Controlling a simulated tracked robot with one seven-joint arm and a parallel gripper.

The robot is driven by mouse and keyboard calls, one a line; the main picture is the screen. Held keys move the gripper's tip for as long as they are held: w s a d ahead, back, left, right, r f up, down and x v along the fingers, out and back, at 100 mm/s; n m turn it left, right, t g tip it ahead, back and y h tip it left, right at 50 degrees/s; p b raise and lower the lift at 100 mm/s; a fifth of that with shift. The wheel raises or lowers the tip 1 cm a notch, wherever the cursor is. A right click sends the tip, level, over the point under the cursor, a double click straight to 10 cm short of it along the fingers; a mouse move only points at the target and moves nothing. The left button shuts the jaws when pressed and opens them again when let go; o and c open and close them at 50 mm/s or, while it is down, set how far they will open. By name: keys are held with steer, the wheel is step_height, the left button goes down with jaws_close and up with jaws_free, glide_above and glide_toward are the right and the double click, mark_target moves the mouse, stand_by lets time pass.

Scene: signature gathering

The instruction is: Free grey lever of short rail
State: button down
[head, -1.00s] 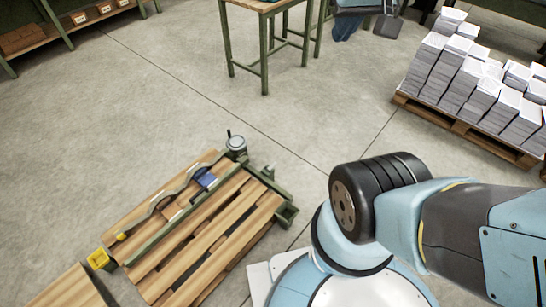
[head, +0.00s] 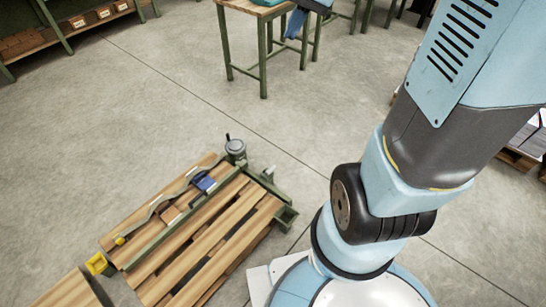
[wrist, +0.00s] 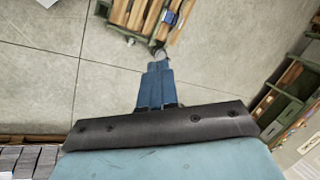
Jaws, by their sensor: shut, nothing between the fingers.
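A slatted wooden bench (head: 215,235) with green metal rails lies low at the lower left of the head view. A grey curved lever (head: 160,206) with a yellow end runs along its far long side, past a small blue block (head: 204,184). A grey round part with a dark upright handle (head: 235,149) stands at the bench's far corner. I cannot tell which rail is the short one. In the wrist view my gripper (wrist: 157,68) is shut and empty, its blue fingers together. The bench edge (wrist: 140,30) and blue block (wrist: 170,17) show beyond the fingertips, apart from them.
A yellow part (head: 99,264) sits at the bench's near left corner, beside another wooden surface (head: 72,290). A green-legged table (head: 262,10) stands at the back. Paper stacks (wrist: 25,160) show at the wrist view's lower left. The concrete floor between is clear.

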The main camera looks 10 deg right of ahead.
steer(key=w+f+m+g+y, duration=0.1)
steer(key=w+f+m+y, duration=0.15)
steer(key=w+f, duration=0.6)
steer(key=m+y, duration=0.3)
glide_above(269, 172)
steer(key=s+d, duration=0.4)
step_height(269, 172, down, 10)
steer(key=w+d+f+m+t+y, duration=0.1)
steer(key=w+d+f+m+t, duration=0.15)
steer(key=f, duration=0.85)
steer(key=w+d+f+m+t+y, duration=0.1)
steer(key=w+d+f+m+y, duration=0.2)
steer(key=f, duration=0.8)
step_height(269, 172, down, 25)
steer(key=s+d+m+t+h, duration=0.2)
steer(key=s+m+t, duration=0.15)
steer(key=m, duration=0.45)
steer(key=s+f+m+t+h, duration=0.1)
steer(key=s+f, duration=0.4)
steer(key=f, duration=0.5)
steer(key=s+f+m+t+h, duration=0.2)
steer(key=s+f+m, duration=0.3)
steer(key=f, duration=0.6)
steer(key=shift+s+a+t, duration=0.3)
steer(key=shift+s+t, duration=0.2)
steer(key=shift+s, duration=0.2)
steer(key=shift+h, duration=0.25)
